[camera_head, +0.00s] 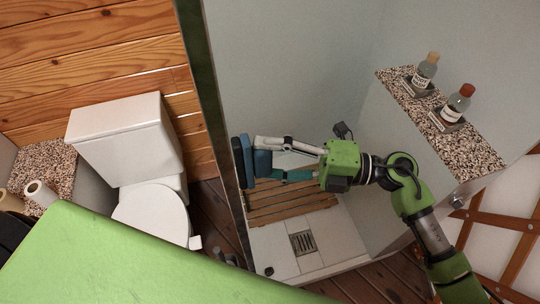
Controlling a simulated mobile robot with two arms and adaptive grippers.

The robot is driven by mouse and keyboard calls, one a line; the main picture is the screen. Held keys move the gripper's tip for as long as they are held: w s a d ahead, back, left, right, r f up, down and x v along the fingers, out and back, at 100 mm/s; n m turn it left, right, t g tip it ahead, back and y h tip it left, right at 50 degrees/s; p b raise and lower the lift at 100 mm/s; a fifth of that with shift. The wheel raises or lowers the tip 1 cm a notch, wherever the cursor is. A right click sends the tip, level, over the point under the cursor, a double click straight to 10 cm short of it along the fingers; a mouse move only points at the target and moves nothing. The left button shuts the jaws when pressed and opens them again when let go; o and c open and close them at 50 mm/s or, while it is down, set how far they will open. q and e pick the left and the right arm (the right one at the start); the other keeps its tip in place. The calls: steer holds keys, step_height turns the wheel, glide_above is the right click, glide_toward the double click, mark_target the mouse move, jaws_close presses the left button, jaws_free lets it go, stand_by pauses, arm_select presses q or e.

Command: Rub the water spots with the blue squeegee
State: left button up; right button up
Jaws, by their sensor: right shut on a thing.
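The blue squeegee (248,160) is in the head view, left of centre, with its long side running up and down the picture and a dark strip along its left side. My right gripper (266,160) reaches in from the right and is shut on the squeegee's blue block. The squeegee is close to the dark upright edge of the shower enclosure; I cannot tell whether it touches a surface. A pale grey shower wall (280,70) fills the area behind. I cannot make out water spots on it. My left gripper is not in view.
A speckled ledge (432,118) at right holds two bottles (425,70) (457,102). Below my right gripper are a wooden slatted mat (290,207) and a floor drain (303,243). A white toilet (125,140) and paper rolls (40,192) stand left of the dark edge (208,95).

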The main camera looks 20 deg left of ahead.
steer(key=shift+s+a, duration=0.4)
steer(key=shift+a, duration=0.2)
steer(key=shift+w, duration=0.1)
steer(key=shift+w+a, duration=0.75)
steer(key=shift+w, duration=0.15)
steer(key=shift+s+d+p, duration=0.15)
steer(key=shift+s+d, duration=0.2)
steer(key=shift+s, duration=0.25)
steer(key=shift+s+d+p, duration=0.15)
steer(key=shift+s+d, duration=0.15)
steer(key=shift+s, duration=0.25)
